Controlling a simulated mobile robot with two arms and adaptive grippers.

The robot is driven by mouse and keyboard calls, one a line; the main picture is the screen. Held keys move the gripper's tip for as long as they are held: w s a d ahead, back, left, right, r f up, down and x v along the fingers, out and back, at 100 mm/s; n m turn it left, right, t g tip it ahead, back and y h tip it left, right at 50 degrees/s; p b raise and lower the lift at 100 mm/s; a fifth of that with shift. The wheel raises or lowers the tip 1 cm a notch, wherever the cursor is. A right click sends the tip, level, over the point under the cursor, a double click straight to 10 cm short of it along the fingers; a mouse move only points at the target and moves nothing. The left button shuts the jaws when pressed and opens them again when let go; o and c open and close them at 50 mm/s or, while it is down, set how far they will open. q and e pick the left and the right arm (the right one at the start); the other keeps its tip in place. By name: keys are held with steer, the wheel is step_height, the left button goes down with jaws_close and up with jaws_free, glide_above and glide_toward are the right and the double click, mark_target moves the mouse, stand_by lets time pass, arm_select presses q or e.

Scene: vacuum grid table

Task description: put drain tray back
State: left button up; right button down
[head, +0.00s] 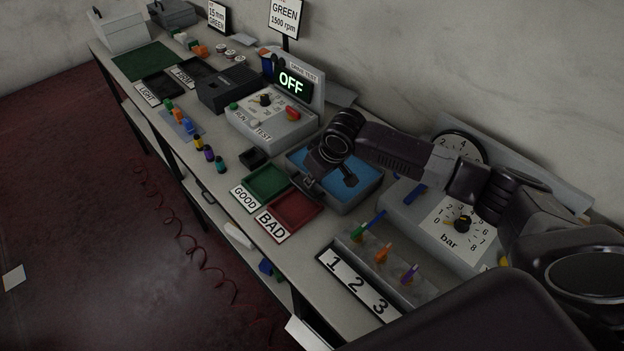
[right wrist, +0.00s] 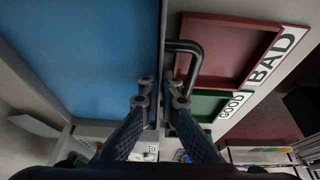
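The drain tray (head: 329,204) looks like a grey, open box with a blue inside, on the table right of the green and red trays. In the right wrist view its blue floor (right wrist: 90,50) fills the left side. A black bar handle (right wrist: 184,46) stands out from its wall towards the red tray. My right gripper (head: 331,182) is down at this wall. In the right wrist view its fingertips (right wrist: 162,98) are close together beside the handle, with a narrow gap between them. I cannot tell whether they grip it. My left gripper is not in view.
The green GOOD tray (head: 267,183) and red BAD tray (head: 317,209) sit close to the left. The OFF test box (head: 272,125) stands behind. A gauge panel (head: 415,215) is at the right, and a numbered rack (head: 352,284) with coloured parts is in front.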

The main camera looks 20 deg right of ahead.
steer(key=c, duration=2.5)
jaws_free()
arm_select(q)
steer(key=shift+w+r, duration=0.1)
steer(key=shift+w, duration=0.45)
arm_select(e)
steer(key=shift+o, duration=0.4)
